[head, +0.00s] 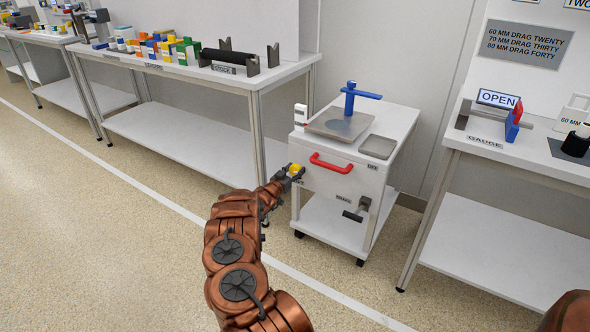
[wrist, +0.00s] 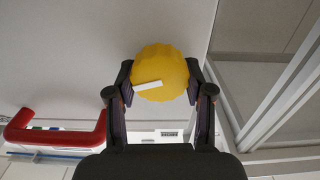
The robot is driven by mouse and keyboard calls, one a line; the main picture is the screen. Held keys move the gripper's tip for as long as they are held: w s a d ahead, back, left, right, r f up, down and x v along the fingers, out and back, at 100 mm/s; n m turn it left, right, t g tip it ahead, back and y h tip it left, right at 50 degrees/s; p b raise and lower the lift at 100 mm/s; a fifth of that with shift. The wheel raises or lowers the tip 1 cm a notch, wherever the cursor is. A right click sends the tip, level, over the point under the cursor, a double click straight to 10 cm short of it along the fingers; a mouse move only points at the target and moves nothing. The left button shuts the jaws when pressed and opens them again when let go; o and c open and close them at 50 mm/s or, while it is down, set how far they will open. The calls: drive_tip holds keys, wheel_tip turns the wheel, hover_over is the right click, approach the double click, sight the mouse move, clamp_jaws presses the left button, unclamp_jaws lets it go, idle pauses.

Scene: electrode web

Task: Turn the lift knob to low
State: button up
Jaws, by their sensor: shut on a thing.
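The lift knob is a round yellow knob (head: 294,169) on the front of the white cart (head: 338,187), at its upper left. In the wrist view the yellow knob (wrist: 162,66) has a ribbed rim and a white pointer mark lying nearly level, slightly tilted. My gripper (head: 291,174) reaches the knob from the front left. In the wrist view its two black fingers (wrist: 160,85) are on either side of the knob, shut on it. The labels around the knob are hidden or too small to read.
A red handle (head: 331,163) is right of the knob on the cart front, and a grey lever (head: 357,210) is lower down. A blue post (head: 351,98) stands on top. A table (head: 240,85) is at left, a gauge table (head: 535,165) at right. The floor in front is clear.

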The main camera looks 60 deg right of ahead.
drive_tip(key=n, duration=0.3)
drive_tip(key=shift+n+p, duration=0.3)
drive_tip(key=n, duration=0.3)
drive_tip(key=shift+f+n, duration=0.1)
drive_tip(key=shift+n, duration=0.2)
drive_tip(key=n, duration=0.3)
drive_tip(key=shift+w+n+p, duration=0.1)
drive_tip(key=shift+n+p, duration=0.2)
drive_tip(key=shift+f+n, duration=0.1)
drive_tip(key=shift+n, duration=1.7)
drive_tip(key=shift+w, duration=0.1)
drive_tip(key=o, duration=1.2)
drive_tip(key=shift+c, duration=0.2)
drive_tip(key=shift+a, duration=0.1)
drive_tip(key=a, duration=1.1)
drive_tip(key=shift+s+a, duration=0.25)
drive_tip(key=shift+a, duration=0.15)
